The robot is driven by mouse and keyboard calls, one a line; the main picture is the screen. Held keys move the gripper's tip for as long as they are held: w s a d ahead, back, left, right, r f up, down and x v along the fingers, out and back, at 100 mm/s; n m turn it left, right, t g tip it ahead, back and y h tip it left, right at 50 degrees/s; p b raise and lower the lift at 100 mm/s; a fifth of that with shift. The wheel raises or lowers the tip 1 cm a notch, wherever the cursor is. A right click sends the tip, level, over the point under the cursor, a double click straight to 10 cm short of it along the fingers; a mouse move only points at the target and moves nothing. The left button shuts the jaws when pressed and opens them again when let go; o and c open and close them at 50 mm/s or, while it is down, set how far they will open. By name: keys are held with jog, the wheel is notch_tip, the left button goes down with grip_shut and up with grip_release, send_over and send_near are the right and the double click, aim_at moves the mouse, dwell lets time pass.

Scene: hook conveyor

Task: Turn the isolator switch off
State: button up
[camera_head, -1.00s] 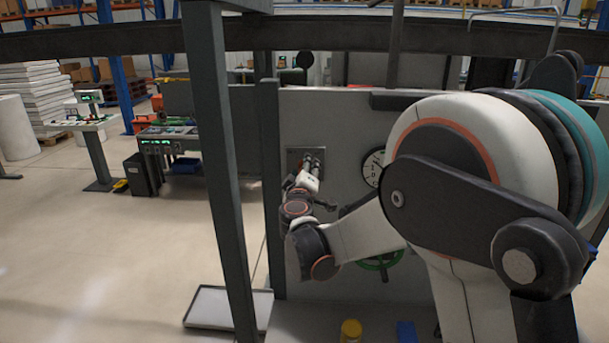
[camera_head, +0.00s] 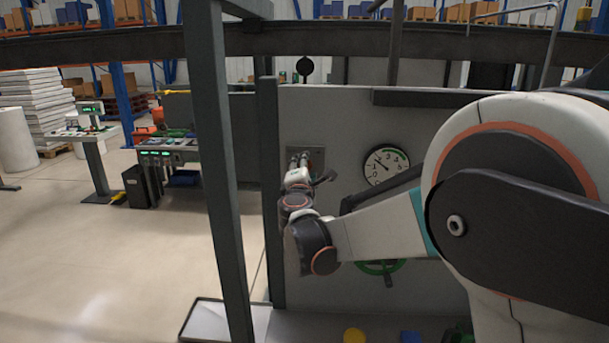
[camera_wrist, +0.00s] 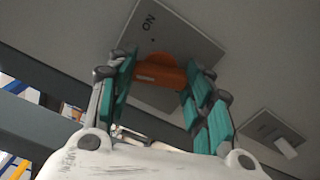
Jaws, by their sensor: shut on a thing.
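The isolator switch is a grey plate (camera_wrist: 192,30) marked "ON", with an orange handle (camera_wrist: 160,74), in the wrist view. My gripper (camera_wrist: 157,80) has its teal-padded fingers on either side of the handle and is shut on it. Whether the handle points at "ON" I cannot tell. In the head view my gripper (camera_head: 304,164) is at the small plate (camera_head: 318,154) on the left of the grey panel, hiding the handle there.
A round gauge (camera_head: 386,166) is on the panel (camera_head: 345,115) right of my gripper. A green wheel (camera_head: 378,267) is below, partly behind my arm. A dark post (camera_head: 232,200) stands close on the left. A second plate (camera_wrist: 262,127) with a white piece is at the wrist view's right.

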jog(key=n+b, duration=0.1)
jog(key=n, duration=0.4)
dwell(0.7)
jog(key=o, duration=1)
jog(key=shift+o, duration=0.2)
jog(key=shift+s, duration=0.1)
jog(key=s, duration=0.7)
jog(key=shift+s+a, duration=0.15)
